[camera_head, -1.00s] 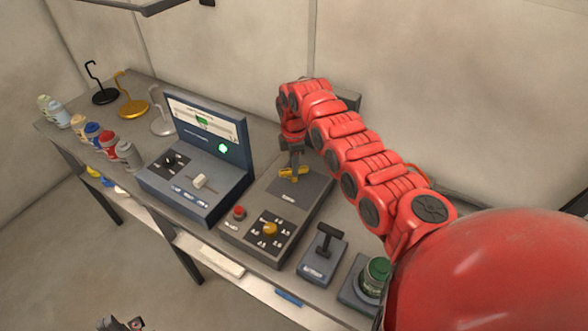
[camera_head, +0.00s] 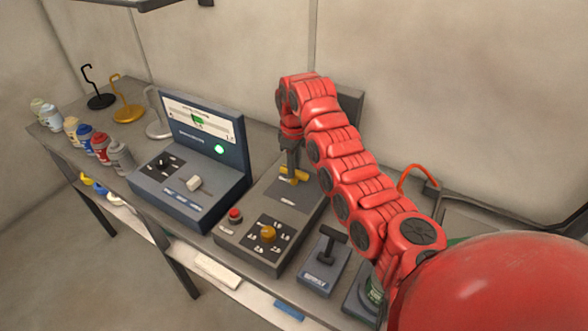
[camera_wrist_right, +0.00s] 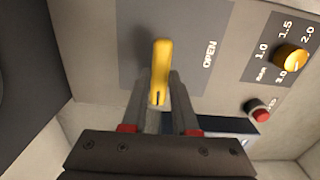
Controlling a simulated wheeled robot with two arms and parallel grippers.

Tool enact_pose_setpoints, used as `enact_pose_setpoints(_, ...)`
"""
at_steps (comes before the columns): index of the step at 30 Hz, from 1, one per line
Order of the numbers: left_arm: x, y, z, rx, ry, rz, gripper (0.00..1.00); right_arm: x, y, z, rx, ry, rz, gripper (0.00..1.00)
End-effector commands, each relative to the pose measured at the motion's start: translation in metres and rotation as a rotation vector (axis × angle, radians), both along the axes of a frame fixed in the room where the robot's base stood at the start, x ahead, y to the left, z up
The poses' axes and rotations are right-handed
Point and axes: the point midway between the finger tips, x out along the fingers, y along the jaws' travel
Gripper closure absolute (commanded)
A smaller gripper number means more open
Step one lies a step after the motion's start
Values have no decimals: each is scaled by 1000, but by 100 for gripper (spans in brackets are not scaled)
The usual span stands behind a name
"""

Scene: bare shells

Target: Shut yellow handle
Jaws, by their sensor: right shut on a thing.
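The yellow handle (camera_head: 294,176) sits on a dark plate on top of the grey device (camera_head: 303,206) on the bench. My right gripper (camera_head: 291,172) reaches down onto it from above. In the right wrist view the yellow handle (camera_wrist_right: 161,70) runs away from my right gripper (camera_wrist_right: 160,95), with its near end between the two fingers. The fingers are shut on it. The word OPEN is printed on the plate beside the handle. My left gripper is not in view.
A yellow knob (camera_head: 268,234) and a red button (camera_head: 235,215) are on the same device. A blue console (camera_head: 190,200) with a screen stands to the left. A T-handled box (camera_head: 322,260) stands to the right. Several cans line the bench's left part.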

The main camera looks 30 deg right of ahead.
Motion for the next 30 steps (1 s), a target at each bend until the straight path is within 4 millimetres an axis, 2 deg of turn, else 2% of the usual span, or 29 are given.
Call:
enact_pose_setpoints(18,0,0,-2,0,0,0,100,0,0,0,-1,1,-42,100)
enact_pose_setpoints(19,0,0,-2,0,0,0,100,0,0,0,-1,1,-42,69)
enact_pose_setpoints(23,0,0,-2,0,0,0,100,0,0,0,-1,1,-41,46)
enact_pose_setpoints(24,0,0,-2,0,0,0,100,0,0,0,-1,1,-41,43)
enact_pose_setpoints(30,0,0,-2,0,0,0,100,0,0,0,-1,1,-40,43)
